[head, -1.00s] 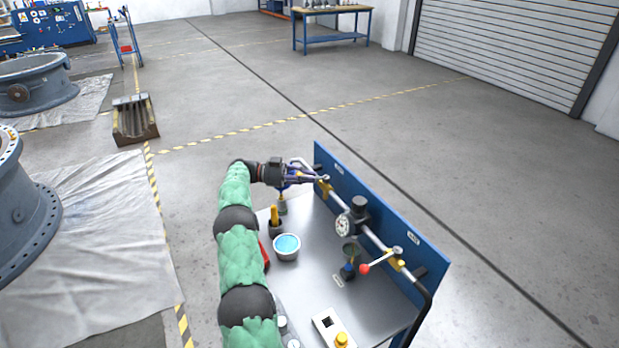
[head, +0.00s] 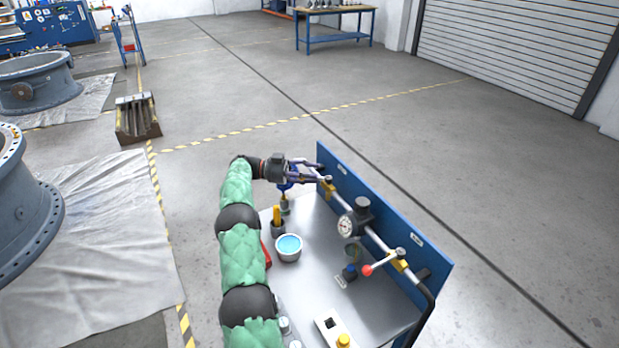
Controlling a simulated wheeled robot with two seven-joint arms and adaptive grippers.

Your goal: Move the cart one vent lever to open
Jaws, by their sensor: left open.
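The cart (head: 305,290) has a steel top and a blue back panel (head: 385,215) with a pipe along it. My left gripper (head: 321,172) is open at the far end of the pipe, by the far yellow-bodied valve (head: 328,188). Its fingers hide most of that valve's lever, and I cannot tell whether they touch it. A second lever with a red ball end (head: 368,270) slants from the near valve (head: 398,262) out over the cart top. The panel labels are too small to read, so I cannot tell which lever is the vent. My right gripper is not seen.
A gauge (head: 346,227) sits mid-pipe. A bowl of blue liquid (head: 289,246), a cup with a yellow-handled tool (head: 277,222) and a white box with a yellow button (head: 330,327) stand on the cart. Open floor lies beyond; large flanged valve bodies (head: 25,215) are at left.

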